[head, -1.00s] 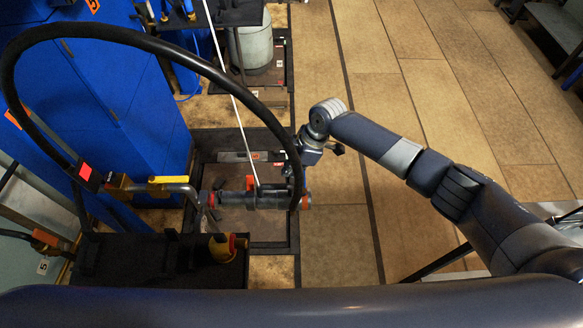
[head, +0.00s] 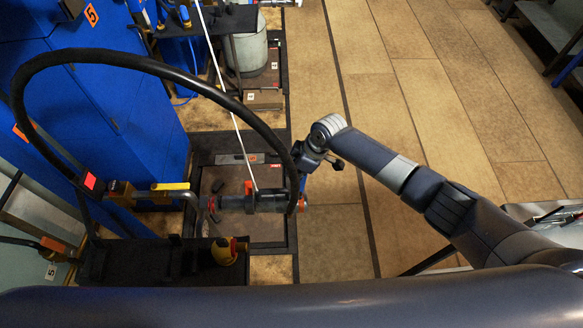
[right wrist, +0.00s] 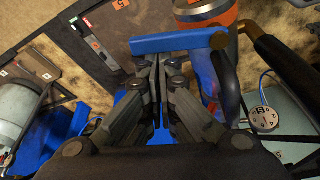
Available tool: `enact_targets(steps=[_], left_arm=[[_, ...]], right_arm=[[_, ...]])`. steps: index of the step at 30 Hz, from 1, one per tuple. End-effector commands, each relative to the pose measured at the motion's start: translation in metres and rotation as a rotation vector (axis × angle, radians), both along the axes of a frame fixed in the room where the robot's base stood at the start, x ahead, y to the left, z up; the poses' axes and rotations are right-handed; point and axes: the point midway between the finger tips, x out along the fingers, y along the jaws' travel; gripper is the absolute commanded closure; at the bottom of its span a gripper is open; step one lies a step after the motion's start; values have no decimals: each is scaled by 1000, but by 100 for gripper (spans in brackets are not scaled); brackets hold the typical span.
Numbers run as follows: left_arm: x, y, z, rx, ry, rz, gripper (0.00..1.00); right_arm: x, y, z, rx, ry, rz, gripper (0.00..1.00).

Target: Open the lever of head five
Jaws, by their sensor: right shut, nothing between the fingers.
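A grey horizontal filling head (head: 250,202) with an orange collar lies across the middle of the head view. In the right wrist view its orange-and-grey end (right wrist: 207,12) is at the top. A blue lever (right wrist: 180,42) lies crosswise just beyond the fingertips there; a small blue part (head: 303,184) also shows at the head's right end. My right gripper (right wrist: 157,88) is shut and empty, its tips close to the lever; contact cannot be told. In the head view the right gripper (head: 306,163) is small and partly hidden by its wrist. My left gripper is out of view.
A thick black hose (head: 150,62) arches over the head. A yellow-handled valve (head: 170,187) is on the pipe at left. A blue cabinet marked 5 (head: 115,120) stands at left. A metal drum (head: 245,52) is at the back. The wooden floor (head: 400,90) at right is clear.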

Motion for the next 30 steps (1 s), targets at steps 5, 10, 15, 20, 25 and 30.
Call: enact_targets(steps=[5, 10, 15, 20, 25, 30], left_arm=[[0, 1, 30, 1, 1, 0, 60], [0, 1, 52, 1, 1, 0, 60], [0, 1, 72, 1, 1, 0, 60], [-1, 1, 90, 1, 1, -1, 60], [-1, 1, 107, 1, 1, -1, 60], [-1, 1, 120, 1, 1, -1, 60]], right_arm=[[-2, -11, 6, -1, 5, -172, 100], [-3, -21, 6, -1, 5, -333, 100], [-6, -31, 5, -1, 5, -496, 100], [-10, -39, 5, -2, 5, -647, 100], [-15, -47, 4, -2, 5, -808, 100], [-22, -54, 3, -1, 5, -956, 100]])
